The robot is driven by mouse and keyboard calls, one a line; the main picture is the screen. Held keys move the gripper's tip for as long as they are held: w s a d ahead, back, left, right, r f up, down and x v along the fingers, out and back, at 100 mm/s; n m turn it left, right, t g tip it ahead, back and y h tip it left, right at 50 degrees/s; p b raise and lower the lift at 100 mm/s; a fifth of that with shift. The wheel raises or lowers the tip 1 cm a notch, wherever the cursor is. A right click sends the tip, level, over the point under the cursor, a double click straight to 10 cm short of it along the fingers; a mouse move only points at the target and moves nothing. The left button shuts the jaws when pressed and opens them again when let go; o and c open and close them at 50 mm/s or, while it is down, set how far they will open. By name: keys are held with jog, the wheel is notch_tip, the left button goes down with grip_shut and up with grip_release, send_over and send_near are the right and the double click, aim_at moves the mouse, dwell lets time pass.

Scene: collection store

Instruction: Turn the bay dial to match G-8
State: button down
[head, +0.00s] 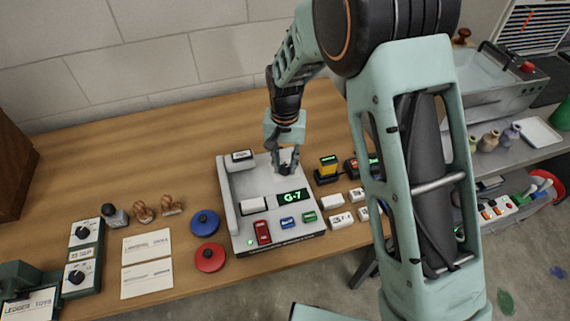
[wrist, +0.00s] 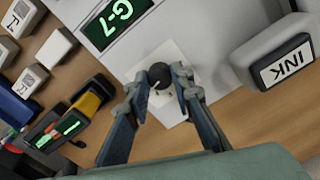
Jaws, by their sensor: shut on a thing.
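The bay dial (wrist: 159,78) is a small dark round knob on a white plate at the back of a white console (head: 265,205). The console's display (head: 293,197) reads G-7 in green, and the same display (wrist: 115,20) shows upside down in the wrist view. My gripper (head: 287,160) reaches down onto the back of the console. In the wrist view its two fingers (wrist: 158,85) close on the dial from both sides. In the head view the dial is hidden by my gripper.
Red, blue and green blocks sit along the console's front. A blue disc (head: 205,223) and a red disc (head: 210,257) lie to its left. White blocks and a yellow-topped device (head: 328,168) stand to its right. The table behind the console is clear.

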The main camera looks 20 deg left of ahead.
aim_at(285, 167)
jog(key=shift+m, duration=0.3)
jog(key=c, duration=1.7)
grip_release()
notch_tip(285, 167, up, 12)
